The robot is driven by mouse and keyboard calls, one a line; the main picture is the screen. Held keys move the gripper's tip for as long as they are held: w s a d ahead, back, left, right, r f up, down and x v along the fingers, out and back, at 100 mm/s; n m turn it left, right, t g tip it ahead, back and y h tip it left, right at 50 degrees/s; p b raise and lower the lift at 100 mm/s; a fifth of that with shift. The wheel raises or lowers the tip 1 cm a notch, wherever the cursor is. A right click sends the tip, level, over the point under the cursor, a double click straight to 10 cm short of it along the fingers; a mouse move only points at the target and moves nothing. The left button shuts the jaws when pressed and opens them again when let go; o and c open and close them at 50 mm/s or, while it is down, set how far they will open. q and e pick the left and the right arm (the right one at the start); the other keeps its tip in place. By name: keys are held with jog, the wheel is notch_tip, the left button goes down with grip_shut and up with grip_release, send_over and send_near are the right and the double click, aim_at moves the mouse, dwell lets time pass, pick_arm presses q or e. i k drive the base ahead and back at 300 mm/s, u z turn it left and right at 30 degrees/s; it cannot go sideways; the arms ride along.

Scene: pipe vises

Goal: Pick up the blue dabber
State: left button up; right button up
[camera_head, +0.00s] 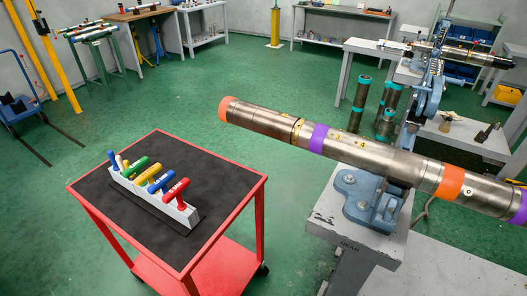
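A light grey rack (190,217) stands on the black top of a red cart at the left. It holds several coloured dabbers in a row. A blue dabber (162,183) sits between the yellow dabber (149,175) and the red dabber (177,190). Another blue-topped one (112,158) is at the rack's far left end, beside a small white and pink piece. A green dabber (132,166) is near that end. The lower parts of the dabbers are hidden in the rack. Neither of my grippers is in view.
The red cart (231,225) has bare black top around the rack. To its right, a long metal pipe (263,121) with orange and purple bands is held in a blue vise (367,196) on a grey stand. Green floor is open behind the cart.

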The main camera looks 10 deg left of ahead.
aim_at(111, 156)
jog(key=u, duration=1.65)
